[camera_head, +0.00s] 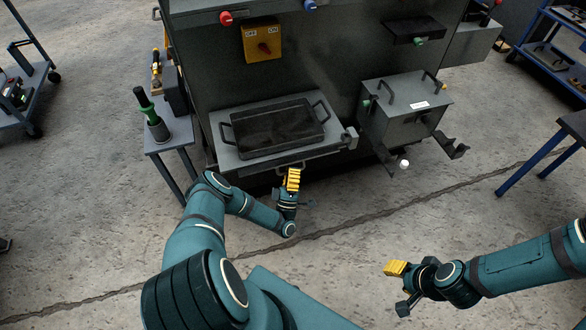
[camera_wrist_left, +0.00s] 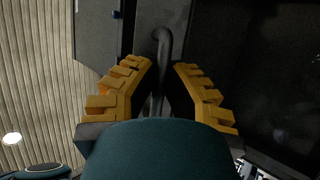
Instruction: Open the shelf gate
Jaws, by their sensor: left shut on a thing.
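The grey shelf (camera_head: 226,157) juts from the front of the dark enclosure (camera_head: 340,50) and carries a black tray with two side handles (camera_head: 278,129). A dark handle (camera_head: 287,166) sits at the shelf's front edge. My left gripper (camera_head: 293,178) is at this handle, with its yellow fingers shut on it. In the left wrist view the curved dark handle (camera_wrist_left: 163,45) runs between the fingers of my left gripper (camera_wrist_left: 162,85); its lower part is hidden. My right gripper (camera_head: 394,268) is in free space at lower right, away from the shelf; its finger gap does not show.
A grey box with handles (camera_head: 405,112) is mounted right of the shelf, with dark brackets (camera_head: 452,147) below. A small side table (camera_head: 172,136) holding a green-and-black tool (camera_head: 153,118) stands left of the shelf. The floor in front is clear.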

